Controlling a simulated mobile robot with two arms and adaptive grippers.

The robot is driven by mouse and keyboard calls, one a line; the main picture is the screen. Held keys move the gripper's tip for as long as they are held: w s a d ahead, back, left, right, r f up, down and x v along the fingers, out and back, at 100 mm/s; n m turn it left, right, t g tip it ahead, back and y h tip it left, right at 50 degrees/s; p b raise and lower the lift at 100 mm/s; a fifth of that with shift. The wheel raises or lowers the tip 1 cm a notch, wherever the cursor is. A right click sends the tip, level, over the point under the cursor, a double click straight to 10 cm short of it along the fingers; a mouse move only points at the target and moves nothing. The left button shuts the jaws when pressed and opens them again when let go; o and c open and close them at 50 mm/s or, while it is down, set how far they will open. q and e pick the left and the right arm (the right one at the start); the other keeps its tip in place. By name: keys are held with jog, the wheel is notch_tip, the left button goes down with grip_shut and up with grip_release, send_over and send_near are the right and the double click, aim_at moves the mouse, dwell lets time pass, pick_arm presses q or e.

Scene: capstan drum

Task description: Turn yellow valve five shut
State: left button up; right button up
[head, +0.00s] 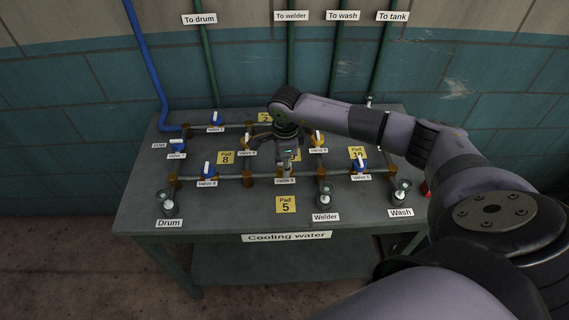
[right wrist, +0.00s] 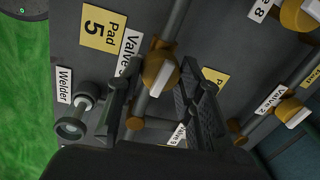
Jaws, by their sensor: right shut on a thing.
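Yellow valve five (right wrist: 158,72) sits on a pipe beside the yellow Pad 5 plate (right wrist: 103,27). Its handle has a white stripe, and its label (right wrist: 130,50) is partly covered by a finger. My right gripper (right wrist: 160,88) has one finger on each side of this valve and is shut on it. In the head view my right gripper (head: 286,168) points down over the front pipe and hides most of the valve. Its label (head: 285,181) shows just in front. The handle's exact angle to the pipe is hard to tell. My left gripper is in neither view.
Yellow valves (head: 318,137) and blue valves (head: 208,171) stand close by on the pipes of the grey bench (head: 240,219). The Welder fitting (head: 324,194) stands front right of the gripper. My right arm covers the bench's right side. The front strip by Pad 5 is clear.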

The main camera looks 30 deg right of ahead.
aim_at(280, 164)
jog(key=m+b, duration=0.2)
jog(key=m, duration=0.1)
jog(key=shift+f+m, duration=0.15)
jog(key=shift+m, duration=0.25)
jog(key=m+b, duration=0.2)
jog(key=m, duration=0.2)
jog(key=shift+w+m+b, duration=0.1)
jog(key=shift+m+b, duration=0.2)
jog(key=m+b, duration=0.1)
jog(key=m, duration=0.3)
jog(key=shift+a+m+g, duration=0.1)
jog(key=shift+m+g, duration=0.2)
jog(key=shift+g, duration=0.1)
jog(key=shift+m+b, duration=0.6)
jog(key=shift+m, duration=1.3)
jog(key=shift+r, duration=0.2)
jog(key=o, duration=1.2)
jog(key=shift+c, duration=0.2)
jog(key=shift+r, duration=0.1)
notch_tip(280, 164, up, 12)
jog(key=shift+w+a, duration=0.2)
jog(key=shift+a, duration=0.2)
